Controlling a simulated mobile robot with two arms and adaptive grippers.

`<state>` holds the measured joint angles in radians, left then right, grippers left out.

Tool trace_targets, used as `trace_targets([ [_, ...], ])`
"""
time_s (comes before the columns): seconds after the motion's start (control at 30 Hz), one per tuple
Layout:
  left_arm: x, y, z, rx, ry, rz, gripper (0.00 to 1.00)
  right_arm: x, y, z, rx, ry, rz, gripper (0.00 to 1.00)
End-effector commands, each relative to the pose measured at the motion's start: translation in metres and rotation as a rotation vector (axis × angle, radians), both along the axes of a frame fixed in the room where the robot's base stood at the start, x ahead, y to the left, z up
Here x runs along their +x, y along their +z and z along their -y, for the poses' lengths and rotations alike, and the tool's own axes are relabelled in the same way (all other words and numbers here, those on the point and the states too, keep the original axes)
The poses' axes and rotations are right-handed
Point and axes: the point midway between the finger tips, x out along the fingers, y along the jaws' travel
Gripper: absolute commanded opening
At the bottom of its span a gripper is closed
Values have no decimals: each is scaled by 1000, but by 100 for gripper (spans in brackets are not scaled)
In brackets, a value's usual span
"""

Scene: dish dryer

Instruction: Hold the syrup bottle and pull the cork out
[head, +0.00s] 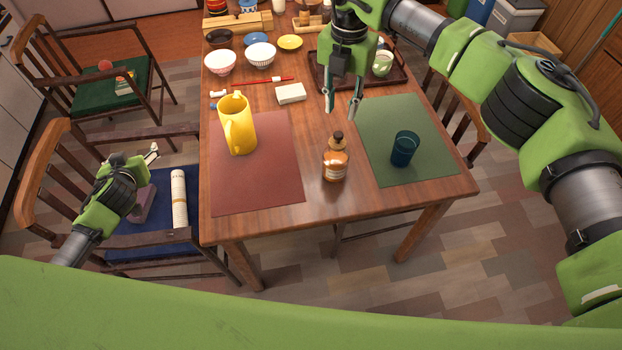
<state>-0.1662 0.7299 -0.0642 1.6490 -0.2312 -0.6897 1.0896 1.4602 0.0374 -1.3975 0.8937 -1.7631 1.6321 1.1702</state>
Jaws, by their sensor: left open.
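The syrup bottle (335,168), amber-brown with a pale label, stands upright on the wooden table between two placemats. A dark brown cork (337,137) sits in its neck. My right gripper (342,110) points down above the table, just behind the bottle in the picture. Its two fingers are apart with nothing between them, and it does not appear to touch the bottle. My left gripper (152,156) is off the table's left side, above the chair with the blue seat. It is open and empty, well away from the bottle.
A yellow pitcher (238,126) stands on the red placemat (265,185), left of the bottle. A dark blue cup (404,149) stands on the green placemat (385,115), to its right. Bowls and a dark tray (392,83) fill the back. The table in front of the bottle is clear.

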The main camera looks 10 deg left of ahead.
Motion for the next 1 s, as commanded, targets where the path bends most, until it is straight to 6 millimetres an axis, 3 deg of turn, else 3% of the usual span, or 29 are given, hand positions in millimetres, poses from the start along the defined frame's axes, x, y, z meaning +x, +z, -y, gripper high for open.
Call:
trace_targets([
  [0.03, 7, -5, 33, -34, -53, 12, 69, 0, 0, 0, 0, 0, 0, 28],
  [0.3, 15, -26, 194, -48, -363, -5, 69, 0, 0, 0, 0, 0, 0, 28],
  [0.6, -5, -12, 368, -53, -699, 43, 69, 0, 0, 0, 0, 0, 0, 28],
  [0.7, -16, -1, 415, -54, -789, 70, 69, 0, 0, 0, 0, 0, 0, 28],
  [0.8, -26, 8, 449, -56, -857, 92, 69, 0, 0, 0, 0, 0, 0, 28],
  [1.0, -36, 19, 482, -55, -923, 119, 69, 0, 0, 0, 0, 0, 0, 28],
])
